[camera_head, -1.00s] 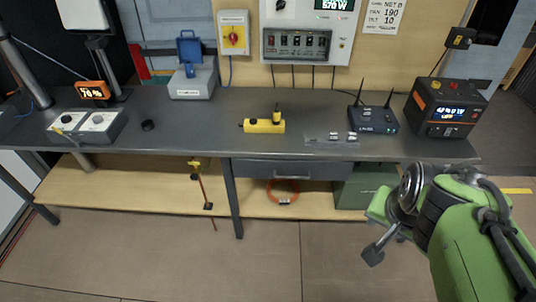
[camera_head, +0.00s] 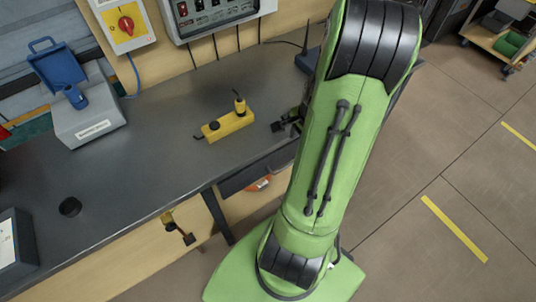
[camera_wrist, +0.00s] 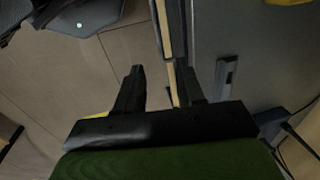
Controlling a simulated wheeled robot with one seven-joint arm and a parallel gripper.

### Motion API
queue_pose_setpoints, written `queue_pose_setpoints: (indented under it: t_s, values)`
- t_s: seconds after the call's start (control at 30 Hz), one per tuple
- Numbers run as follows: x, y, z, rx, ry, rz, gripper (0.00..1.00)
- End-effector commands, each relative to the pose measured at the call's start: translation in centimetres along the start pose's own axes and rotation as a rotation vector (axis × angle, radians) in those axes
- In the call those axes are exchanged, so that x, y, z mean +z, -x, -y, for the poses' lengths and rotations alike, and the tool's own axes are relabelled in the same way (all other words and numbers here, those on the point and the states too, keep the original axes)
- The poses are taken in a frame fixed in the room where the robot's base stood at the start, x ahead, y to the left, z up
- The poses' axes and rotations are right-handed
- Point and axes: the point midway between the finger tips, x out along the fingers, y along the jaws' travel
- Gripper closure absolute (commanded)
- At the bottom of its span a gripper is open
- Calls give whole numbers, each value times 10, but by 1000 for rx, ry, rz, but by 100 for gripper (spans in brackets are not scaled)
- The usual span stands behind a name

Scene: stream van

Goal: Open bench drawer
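The bench drawer (camera_head: 236,182) is a dark front under the bench top in the head view. It looks shut, and my green arm hides its right part. Its handle cannot be made out. My gripper (camera_wrist: 160,74) shows two dark fingers spread apart with nothing between them in the wrist view. The bench's front edge (camera_wrist: 176,30) runs just beyond the fingertips, close to the right finger. In the head view the gripper is mostly hidden behind my arm, near the bench's front edge. Whether it touches anything cannot be told.
On the bench top (camera_head: 165,150) stand a yellow device (camera_head: 228,126), a grey box (camera_head: 90,115) with a blue part, and a small black puck (camera_head: 70,207). Open floor (camera_head: 430,170) lies to the right.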

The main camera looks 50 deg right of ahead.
Motion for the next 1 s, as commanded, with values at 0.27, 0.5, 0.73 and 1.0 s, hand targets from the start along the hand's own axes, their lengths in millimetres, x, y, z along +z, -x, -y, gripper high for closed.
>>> queue_pose_setpoints:
  t_s: [0.27, 0.5, 0.73, 1.0]
  values:
    - [2, -58, -1, 2, 2, 6, 62]
    - [2, -118, -1, 2, 2, 5, 62]
    - [1, -153, 0, 0, 3, 2, 62]
    - [1, -155, 0, 0, 4, 0, 62]
